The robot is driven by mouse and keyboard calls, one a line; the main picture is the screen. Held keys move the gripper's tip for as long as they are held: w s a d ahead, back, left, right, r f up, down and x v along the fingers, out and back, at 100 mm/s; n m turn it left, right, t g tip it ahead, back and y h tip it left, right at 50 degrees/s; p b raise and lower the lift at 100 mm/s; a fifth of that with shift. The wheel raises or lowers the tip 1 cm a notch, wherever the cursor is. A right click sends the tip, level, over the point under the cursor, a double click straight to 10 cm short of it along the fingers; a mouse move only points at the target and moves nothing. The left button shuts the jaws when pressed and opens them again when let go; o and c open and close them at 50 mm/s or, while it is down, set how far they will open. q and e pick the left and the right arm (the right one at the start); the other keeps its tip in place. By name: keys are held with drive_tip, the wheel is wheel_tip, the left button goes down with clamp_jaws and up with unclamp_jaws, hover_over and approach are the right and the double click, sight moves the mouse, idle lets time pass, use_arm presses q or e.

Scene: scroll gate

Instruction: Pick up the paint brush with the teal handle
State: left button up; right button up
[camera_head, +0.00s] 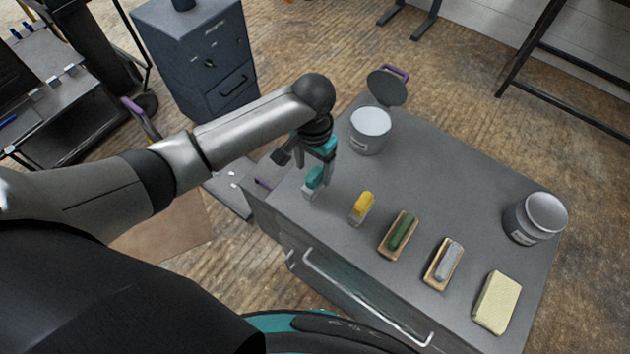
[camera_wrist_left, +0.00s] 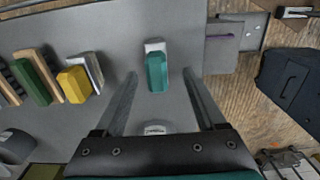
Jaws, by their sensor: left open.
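The paint brush with the teal handle (camera_head: 313,178) lies near the left edge of the grey cabinet top in the head view. In the left wrist view the teal brush (camera_wrist_left: 157,72) shows its teal handle and a pale end, in line with the gap between my fingers. My left gripper (camera_head: 318,181) is open and points down at the brush, partly covering it in the head view. The left wrist view shows its two fingers (camera_wrist_left: 160,76) on either side of the brush, with a gap on each side. I cannot tell the remaining height. My right gripper is out of view.
An open can (camera_head: 370,132) stands behind my gripper; another can (camera_head: 534,219) stands right.

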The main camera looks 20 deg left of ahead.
use_arm(q)
wheel_tip(320, 180, down, 5)
drive_tip(key=shift+d+f+b, duration=0.1)
drive_tip(key=shift+d+b, duration=0.05)
drive_tip(key=shift+b, duration=0.25)
drive_tip(key=shift+s, duration=0.1)
drive_tip(key=shift+c, duration=0.2)
clamp_jaws()
